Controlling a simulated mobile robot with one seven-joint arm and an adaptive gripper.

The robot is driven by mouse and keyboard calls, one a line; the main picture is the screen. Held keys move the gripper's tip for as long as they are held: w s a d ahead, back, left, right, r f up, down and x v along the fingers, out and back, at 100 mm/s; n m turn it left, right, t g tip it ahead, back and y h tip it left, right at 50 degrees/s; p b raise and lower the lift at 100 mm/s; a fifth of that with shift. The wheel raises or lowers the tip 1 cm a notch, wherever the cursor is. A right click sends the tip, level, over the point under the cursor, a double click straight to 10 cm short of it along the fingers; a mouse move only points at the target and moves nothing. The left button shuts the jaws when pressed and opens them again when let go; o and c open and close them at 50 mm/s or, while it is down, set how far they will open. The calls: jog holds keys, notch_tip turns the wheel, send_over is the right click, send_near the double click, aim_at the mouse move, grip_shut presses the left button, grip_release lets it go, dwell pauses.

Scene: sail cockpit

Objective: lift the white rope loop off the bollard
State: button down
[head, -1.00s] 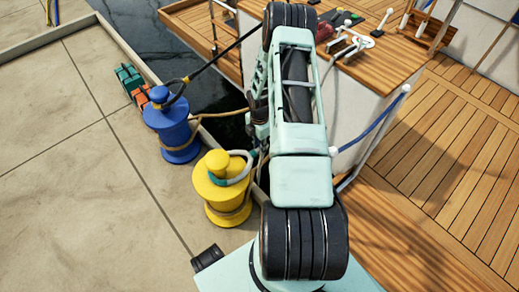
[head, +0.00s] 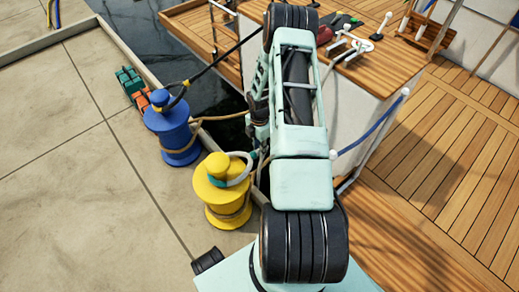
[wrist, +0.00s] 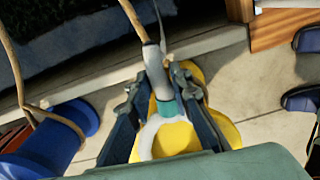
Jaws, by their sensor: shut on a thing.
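The yellow bollard (head: 222,205) stands on the quay in the head view, and its yellow top shows in the wrist view (wrist: 178,138). The white rope loop (head: 241,160) with teal bands lies at the bollard's head, its right side tilted up toward my gripper. In the wrist view the loop (wrist: 147,140) runs over the yellow top. My gripper (wrist: 163,88) is shut on the loop's neck, near the teal band. My arm hides most of the gripper in the head view. Whether the loop's far side still circles the bollard I cannot tell.
A blue bollard (head: 176,140) with a dark rope and a tan rope stands close by on the left. Green and orange blocks (head: 130,84) lie behind it. The boat's wooden deck (head: 440,170) is on the right, with dark water between. Bare quay (head: 70,180) lies left.

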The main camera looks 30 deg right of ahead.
aim_at(252, 153)
jog(key=shift+a, duration=0.1)
dwell(0.3)
jog(key=shift+s+a, duration=0.1)
jog(key=shift+a, duration=1.7)
jog(key=shift+r, duration=0.1)
notch_tip(252, 153, up, 17)
jog(key=p, duration=1.2)
dwell(0.4)
dwell(0.5)
